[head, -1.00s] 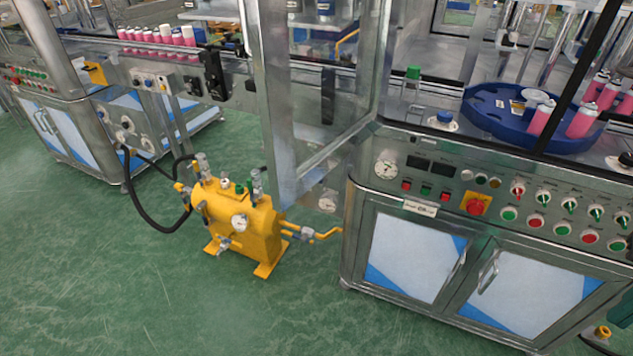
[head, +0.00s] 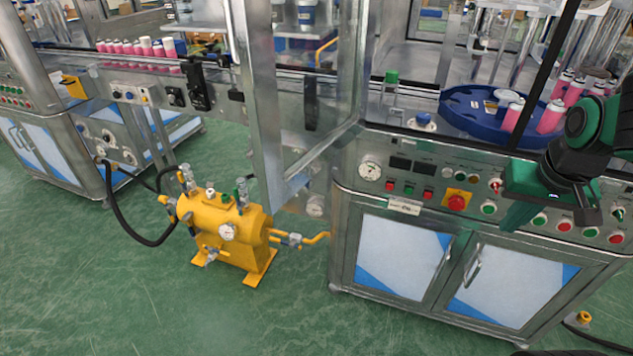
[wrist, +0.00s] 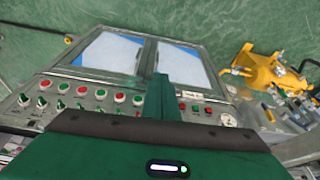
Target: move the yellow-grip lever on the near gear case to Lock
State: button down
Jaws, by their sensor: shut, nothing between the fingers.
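My gripper (head: 514,218) is at the right of the head view, with green fingers in front of the control panel of the steel cabinet. In the wrist view its green fingers (wrist: 161,88) are together and hold nothing. I cannot make out a lever with a yellow grip, a gear case or a Lock mark for certain in either view. A small yellow piece (head: 73,87) is on the conveyor side at the far left, too small to read. Another yellow fitting (head: 584,317) is low at the right edge.
The steel cabinet (head: 395,255) carries buttons, switches and a red emergency knob (head: 456,202). A yellow tank unit (head: 225,235) with gauge and hoses stands on the floor left of it. A glass door (head: 300,110) stands open between. Green floor (head: 110,290) is clear at the front left.

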jog(key=w+a+f+m+t+y, duration=0.15)
jog(key=w+a+f+t, duration=0.25)
jog(key=w+a, duration=0.6)
jog(key=w+a+f+m+t+y, duration=0.15)
jog(key=w+a+f+t, duration=0.45)
jog(key=w, duration=0.9)
jog(key=s+a+f+m+t+y, duration=0.1)
jog(key=a+f+m+t+y, duration=0.2)
jog(key=a, duration=0.4)
jog(key=s+a+f+m+t+y, duration=0.1)
jog(key=s+a+f+m+y, duration=0.15)
jog(key=a+f+m, duration=0.3)
jog(key=shift+n, duration=0.45)
jog(key=shift+w+a+r, duration=0.3)
jog(key=shift+w+a, duration=1.15)
jog(key=shift+w, duration=0.35)
jog(key=shift+w+a+r, duration=0.35)
jog(key=shift+w+a, duration=1.05)
jog(key=shift+w, duration=0.45)
jog(key=shift+w+a+r, duration=0.3)
jog(key=shift+w+a, duration=1.15)
jog(key=shift+w, duration=0.35)
